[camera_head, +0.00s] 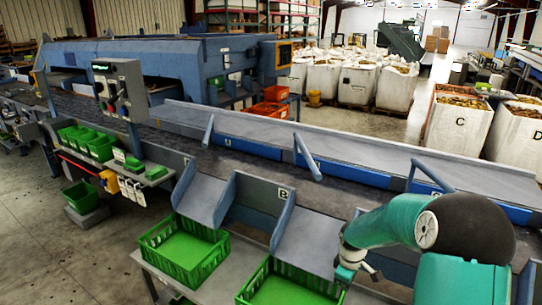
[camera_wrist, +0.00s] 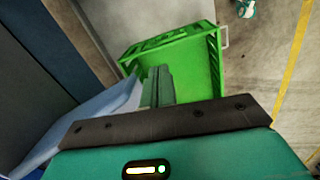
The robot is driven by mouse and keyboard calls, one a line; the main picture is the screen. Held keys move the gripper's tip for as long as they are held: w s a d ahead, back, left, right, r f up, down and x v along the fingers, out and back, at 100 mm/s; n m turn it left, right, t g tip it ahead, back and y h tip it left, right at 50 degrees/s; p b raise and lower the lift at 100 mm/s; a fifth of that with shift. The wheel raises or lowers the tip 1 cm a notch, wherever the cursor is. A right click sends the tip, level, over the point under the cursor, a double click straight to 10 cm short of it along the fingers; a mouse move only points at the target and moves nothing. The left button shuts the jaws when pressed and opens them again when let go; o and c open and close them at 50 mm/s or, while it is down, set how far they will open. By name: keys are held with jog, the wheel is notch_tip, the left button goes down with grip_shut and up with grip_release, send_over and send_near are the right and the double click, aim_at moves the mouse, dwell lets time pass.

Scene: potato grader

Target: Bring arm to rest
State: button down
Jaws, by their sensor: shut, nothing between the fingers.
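My gripper (camera_wrist: 157,86) is shut and empty in the wrist view. Its closed fingers stand in front of a green crate (camera_wrist: 178,42), and the crate's far walls show beyond them. In the head view my green arm reaches in from the lower right. My gripper (camera_head: 344,274) is there, small and partly cut off from clear sight, over the right edge of the nearer green crate (camera_head: 252,284). I cannot tell from these views how high it is above the crate.
Another green crate (camera_head: 183,251) stands left on the same grey shelf. Sloped grey chutes (camera_head: 306,240) lead down from the conveyor (camera_head: 270,161) to the crates. A control box (camera_head: 118,90) rises at the left. Open concrete floor (camera_head: 40,225) lies at the far left.

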jog(key=s+a+r+m+t, duration=0.1)
jog(key=s+r, duration=0.1)
jog(key=r, duration=0.4)
jog(key=s+a+r+m, duration=0.1)
jog(key=s+r+m, duration=0.15)
jog(key=r, duration=0.45)
jog(key=s+a+r+m+t, duration=0.2)
jog(key=s+r, duration=0.5)
jog(key=s, duration=0.4)
jog(key=s+a+r+m+t, duration=0.2)
jog(key=s+a+r+m, duration=0.2)
jog(key=s+r, duration=0.3)
jog(key=s+m, duration=0.1)
jog(key=s, duration=0.3)
jog(key=shift+r+y, duration=0.2)
jog(key=shift+y, duration=0.2)
